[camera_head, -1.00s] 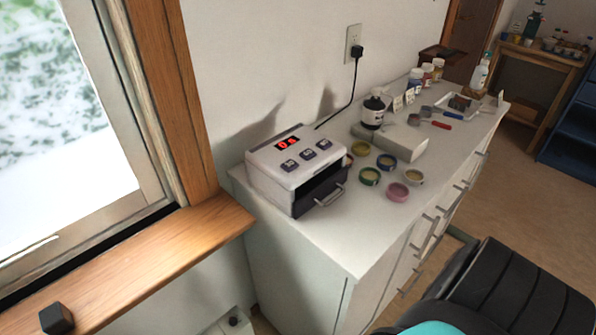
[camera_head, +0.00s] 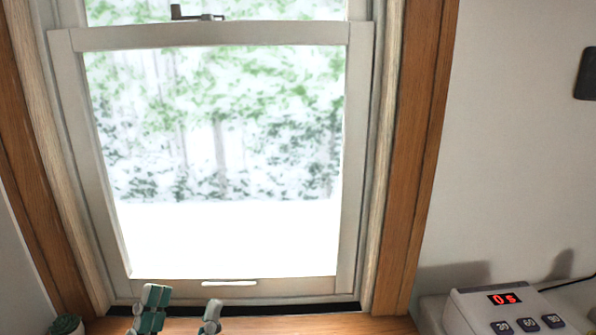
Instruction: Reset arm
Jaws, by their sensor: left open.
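My left gripper (camera_head: 183,306) shows at the bottom of the head view, left of the middle, in front of the wooden window sill. Its two teal and grey fingers stand apart with nothing between them. The rest of that arm is mostly below the picture's edge. My right gripper is not in view.
A white-framed window (camera_head: 215,292) with wooden trim stands straight ahead; its wooden sill (camera_head: 290,324) runs along the bottom. A white device (camera_head: 470,313) with a red "0 s" display and three buttons sits at the lower right. The wall (camera_head: 500,170) to the right is mostly bare.

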